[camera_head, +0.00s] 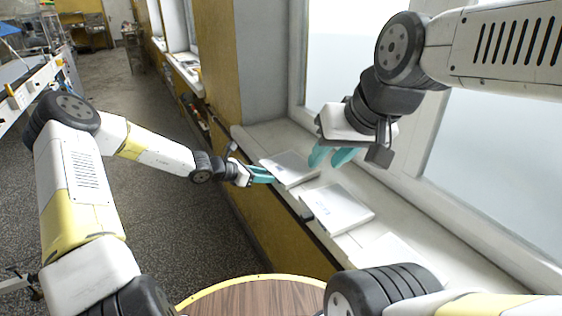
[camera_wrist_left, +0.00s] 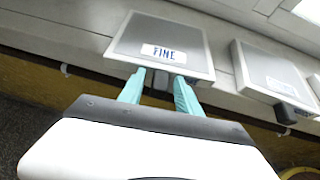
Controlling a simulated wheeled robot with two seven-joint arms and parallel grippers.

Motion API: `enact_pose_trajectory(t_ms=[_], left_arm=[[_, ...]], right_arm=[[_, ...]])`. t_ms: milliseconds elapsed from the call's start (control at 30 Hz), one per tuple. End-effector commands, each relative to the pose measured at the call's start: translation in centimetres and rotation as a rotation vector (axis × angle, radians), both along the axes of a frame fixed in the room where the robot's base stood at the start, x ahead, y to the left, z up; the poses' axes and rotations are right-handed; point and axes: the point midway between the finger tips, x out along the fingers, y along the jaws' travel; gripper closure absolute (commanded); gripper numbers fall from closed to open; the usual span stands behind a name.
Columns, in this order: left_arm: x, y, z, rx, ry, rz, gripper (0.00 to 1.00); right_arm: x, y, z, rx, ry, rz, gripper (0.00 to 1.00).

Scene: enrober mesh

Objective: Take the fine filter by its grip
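The fine filter (camera_head: 289,166) is a flat pale panel lying on the window sill, the farthest of the panels there. In the left wrist view its label reads FINE (camera_wrist_left: 163,53), and a dark grip (camera_wrist_left: 160,80) sticks out from its near edge. My left gripper (camera_head: 262,174) is at that edge. Its teal fingers (camera_wrist_left: 160,84) stand apart, one on each side of the grip; contact with it is not clear. My right gripper (camera_head: 331,156) is raised above the sill, fingers apart and empty.
A second labelled panel (camera_head: 337,208) with its own dark grip lies beside the fine filter; it also shows in the left wrist view (camera_wrist_left: 272,75). A third white panel (camera_head: 388,256) lies nearer. The window sill (camera_head: 440,238) adjoins the window. A round wooden table (camera_head: 262,298) is in front.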

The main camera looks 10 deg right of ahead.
Motion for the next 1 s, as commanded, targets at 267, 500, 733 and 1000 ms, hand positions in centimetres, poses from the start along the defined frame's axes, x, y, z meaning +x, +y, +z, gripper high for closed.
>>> enact_pose_trajectory(t_ms=[267,500,733,1000], left_arm=[[0.0,0.0,0.0,0.000,0.000,0.000,1.00],[-0.1,0.3,0.1,0.000,-0.001,0.000,1.00],[-0.8,1.6,0.1,-0.001,0.000,0.000,1.00],[-1.6,3.0,0.1,0.000,-0.001,0.000,1.00]], right_arm=[[0.0,0.0,0.0,0.000,0.000,0.000,0.67],[0.0,0.0,0.0,0.000,0.000,0.000,0.67],[0.0,0.0,0.0,0.000,0.000,0.000,0.67],[0.0,0.0,0.0,0.000,0.000,0.000,0.67]])
